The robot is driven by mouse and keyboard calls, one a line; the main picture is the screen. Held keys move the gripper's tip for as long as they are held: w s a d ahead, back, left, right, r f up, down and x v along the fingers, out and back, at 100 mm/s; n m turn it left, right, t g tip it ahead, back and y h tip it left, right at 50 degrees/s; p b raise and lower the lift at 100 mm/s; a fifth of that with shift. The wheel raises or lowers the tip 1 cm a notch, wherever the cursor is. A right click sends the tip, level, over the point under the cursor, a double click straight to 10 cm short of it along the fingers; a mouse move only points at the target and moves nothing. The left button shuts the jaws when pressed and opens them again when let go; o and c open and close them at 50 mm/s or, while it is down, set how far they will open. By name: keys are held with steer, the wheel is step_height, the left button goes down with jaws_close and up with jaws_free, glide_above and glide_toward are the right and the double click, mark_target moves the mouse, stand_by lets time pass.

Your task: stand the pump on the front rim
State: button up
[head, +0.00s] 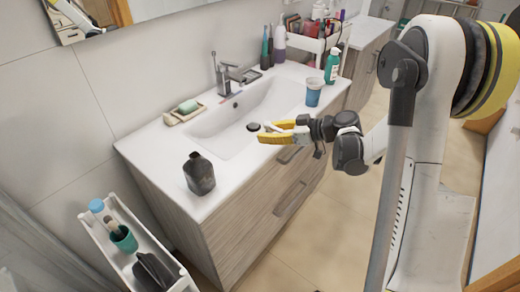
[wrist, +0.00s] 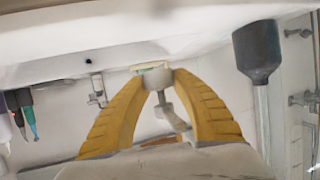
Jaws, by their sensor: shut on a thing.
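My gripper (head: 266,131) is over the front side of the white washbasin, its yellow fingers pointing left toward the bowl. In the wrist view the fingers (wrist: 158,82) curve together around a small grey-white pump (wrist: 158,79). Its collar is at the fingertips and a thin stem (wrist: 170,108) runs between the fingers. In the head view the fingers mostly hide it. The front rim (head: 240,168) is the bare white strip before the bowl. It also shows as the pale band at the top of the upside-down wrist view (wrist: 120,22). I see no contact between pump and rim.
A blue cup (head: 313,92) and a green pump bottle (head: 332,66) stand at the right. Soap (head: 188,106) lies on a dish behind, left of the faucet (head: 226,76). A white cart (head: 125,235) stands below left.

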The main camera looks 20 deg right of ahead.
mark_target(256, 152)
steer(key=a+f, duration=0.2)
steer(key=a, duration=0.1)
steer(key=shift+w+a+b, duration=0.1)
steer(key=shift+w+b, duration=0.3)
steer(key=shift+f+b, duration=1)
steer(key=shift+f, duration=0.95)
steer(key=shift+f, duration=0.15)
steer(key=o, duration=1.1)
